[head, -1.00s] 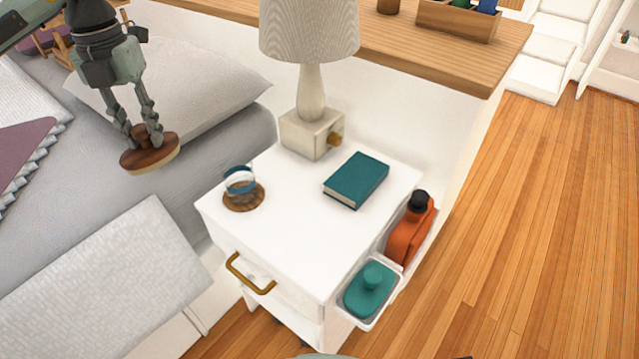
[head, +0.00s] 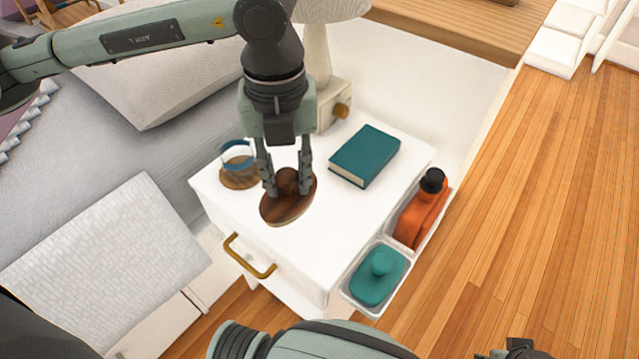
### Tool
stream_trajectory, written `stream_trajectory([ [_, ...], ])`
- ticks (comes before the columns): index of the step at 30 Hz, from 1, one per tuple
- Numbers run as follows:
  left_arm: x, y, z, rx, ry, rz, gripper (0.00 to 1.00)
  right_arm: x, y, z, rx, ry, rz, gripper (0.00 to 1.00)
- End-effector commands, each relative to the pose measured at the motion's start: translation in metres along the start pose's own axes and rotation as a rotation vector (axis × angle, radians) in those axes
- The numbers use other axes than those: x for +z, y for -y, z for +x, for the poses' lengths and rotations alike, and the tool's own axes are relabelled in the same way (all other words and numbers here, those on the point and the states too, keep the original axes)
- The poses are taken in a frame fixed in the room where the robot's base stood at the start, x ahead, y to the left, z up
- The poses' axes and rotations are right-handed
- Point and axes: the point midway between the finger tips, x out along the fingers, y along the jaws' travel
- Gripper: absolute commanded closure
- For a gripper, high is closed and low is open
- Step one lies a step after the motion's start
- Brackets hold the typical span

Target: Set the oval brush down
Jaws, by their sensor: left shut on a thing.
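The oval brush (head: 290,208) has a dark brown wooden back with a round knob. My left gripper (head: 287,180) is shut on the knob from above, its two fingers on either side. The brush is over the front middle of the white nightstand top (head: 322,229). I cannot tell whether its underside touches the surface or hangs just above it. The bristles are hidden beneath the back.
A glass on a round wooden coaster (head: 238,179) stands just left of the brush. A teal book (head: 365,155) lies to the right. A lamp (head: 318,60) stands behind. Bare white top remains right of the brush.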

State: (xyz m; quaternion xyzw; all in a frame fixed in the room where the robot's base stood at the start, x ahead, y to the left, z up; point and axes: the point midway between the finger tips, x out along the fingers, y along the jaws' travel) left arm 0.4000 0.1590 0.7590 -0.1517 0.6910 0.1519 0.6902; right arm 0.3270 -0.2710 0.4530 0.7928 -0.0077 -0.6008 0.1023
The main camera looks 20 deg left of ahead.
Motion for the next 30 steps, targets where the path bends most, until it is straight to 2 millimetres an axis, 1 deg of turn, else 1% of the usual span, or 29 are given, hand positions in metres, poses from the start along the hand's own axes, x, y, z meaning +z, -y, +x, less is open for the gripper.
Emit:
stream_trajectory([
  [1, 0.004, 0.011, 0.006, 0.000, -0.002, 0.002, 1.00, 0.000, 0.000, 0.001, -0.002, 0.001, 0.000, 0.60],
  [3, 0.011, 0.024, 0.014, 0.001, -0.001, 0.001, 1.00, 0.001, 0.001, 0.003, -0.003, 0.003, 0.001, 0.60],
  [6, 0.017, 0.037, 0.023, -0.001, -0.001, 0.000, 1.00, 0.003, 0.001, 0.007, -0.004, 0.007, 0.001, 0.60],
  [9, 0.021, 0.044, 0.029, 0.000, 0.000, 0.000, 1.00, 0.003, 0.002, 0.009, -0.005, 0.004, 0.001, 0.60],
  [14, 0.022, 0.046, 0.038, 0.001, 0.000, 0.000, 1.00, 0.004, 0.002, 0.011, -0.007, 0.006, 0.000, 0.60],
  [18, 0.022, 0.045, 0.059, 0.002, -0.001, 0.000, 1.00, 0.005, 0.003, 0.014, -0.009, 0.010, 0.000, 0.60],
  [21, 0.022, 0.045, 0.070, 0.000, 0.000, -0.001, 1.00, 0.003, 0.004, 0.017, -0.012, 0.007, 0.001, 0.60],
  [30, 0.023, 0.046, 0.072, -0.001, 0.001, 0.000, 1.00, 0.001, 0.006, 0.020, -0.015, 0.003, 0.003, 0.60],
])
